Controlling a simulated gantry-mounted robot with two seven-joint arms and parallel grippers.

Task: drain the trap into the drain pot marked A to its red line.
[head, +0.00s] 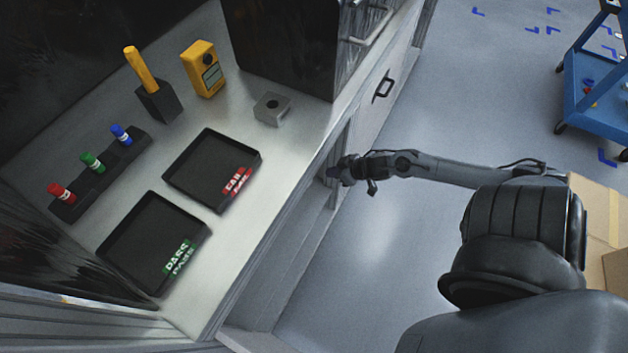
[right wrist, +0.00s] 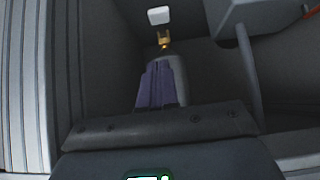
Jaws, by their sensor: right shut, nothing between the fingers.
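My right gripper (head: 334,174) is at the open front of the space under the bench in the head view. In the right wrist view its purple-grey fingers (right wrist: 155,86) are together, with nothing between them. Beyond the fingertips is a small brass-coloured fitting (right wrist: 164,39), possibly the trap's drain valve. A white label (right wrist: 159,15) is on the dark wall above it. A grey rounded body (right wrist: 182,80) stands partly hidden behind the fingers; I cannot tell whether it is a pot. No letter A or red line can be made out. My left gripper is not in view.
A grey box (right wrist: 262,14) with a pipe (right wrist: 249,75) below it is at the right of the cavity. The bench top holds a FAIL tray (head: 212,168), a PASS tray (head: 150,240), a yellow meter (head: 202,68) and a metal housing (head: 271,108). Floor beside the bench is clear.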

